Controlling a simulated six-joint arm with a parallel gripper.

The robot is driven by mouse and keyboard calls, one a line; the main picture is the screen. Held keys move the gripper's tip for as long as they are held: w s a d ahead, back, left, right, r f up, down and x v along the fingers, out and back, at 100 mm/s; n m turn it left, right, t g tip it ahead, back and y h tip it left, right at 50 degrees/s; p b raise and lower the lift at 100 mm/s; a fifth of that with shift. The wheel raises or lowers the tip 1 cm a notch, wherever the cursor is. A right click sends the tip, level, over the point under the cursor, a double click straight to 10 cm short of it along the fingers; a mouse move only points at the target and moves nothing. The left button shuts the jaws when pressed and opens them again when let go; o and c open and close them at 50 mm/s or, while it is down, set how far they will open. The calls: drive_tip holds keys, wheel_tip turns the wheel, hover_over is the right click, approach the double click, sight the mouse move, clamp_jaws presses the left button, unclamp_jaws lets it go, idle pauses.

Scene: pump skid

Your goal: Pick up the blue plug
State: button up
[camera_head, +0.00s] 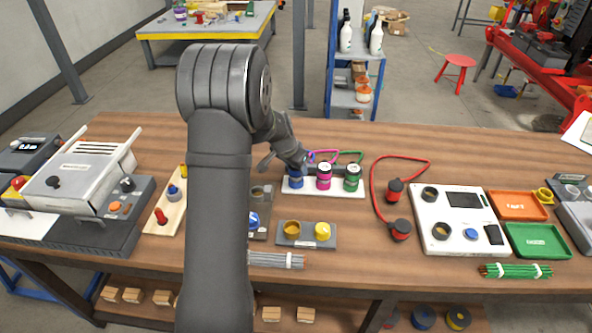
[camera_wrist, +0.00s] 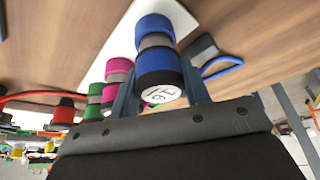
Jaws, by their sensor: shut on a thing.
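The blue plug (camera_head: 296,183) is at the left end of a white base strip (camera_head: 337,191), beside the pink plug (camera_head: 323,182) and the green plug (camera_head: 351,183). In the wrist view the blue plug (camera_wrist: 158,66) has a grey band and a pale marked end facing me. My gripper (camera_head: 299,170) is at the blue plug, partly hidden behind my arm in the head view. In the wrist view its fingers (camera_wrist: 162,90) lie on both sides of the plug and are shut on it. I cannot tell whether the plug is clear of the strip.
The pink plug (camera_wrist: 116,72) and green plug (camera_wrist: 94,98) stand close by. A red cable with dark red-ended plugs (camera_head: 396,190) lies to the right, before a white panel (camera_head: 462,207). A grey block with yellow parts (camera_head: 307,236) is in front. Bare wood lies behind.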

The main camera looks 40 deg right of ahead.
drive_tip(key=r, duration=0.4)
drive_tip(key=shift+s+d, duration=0.1)
drive_tip(key=shift+s, duration=0.2)
drive_tip(key=s+d+r, duration=0.1)
drive_tip(key=s+r, duration=0.5)
drive_tip(key=s, duration=0.5)
drive_tip(key=shift+d+r, duration=0.2)
drive_tip(key=shift+d, duration=0.2)
drive_tip(key=shift+w, duration=0.1)
drive_tip(key=w+a+f+n+t, duration=0.2)
drive_tip(key=w+a+n, duration=0.2)
drive_tip(key=w+a, duration=1.05)
drive_tip(key=shift+n+y, duration=0.3)
drive_tip(key=shift+a+f, duration=0.15)
drive_tip(key=shift+f, duration=1.15)
drive_tip(key=shift+a+f, duration=0.15)
drive_tip(key=shift+f, duration=1.1)
drive_tip(key=shift+f, duration=1.75)
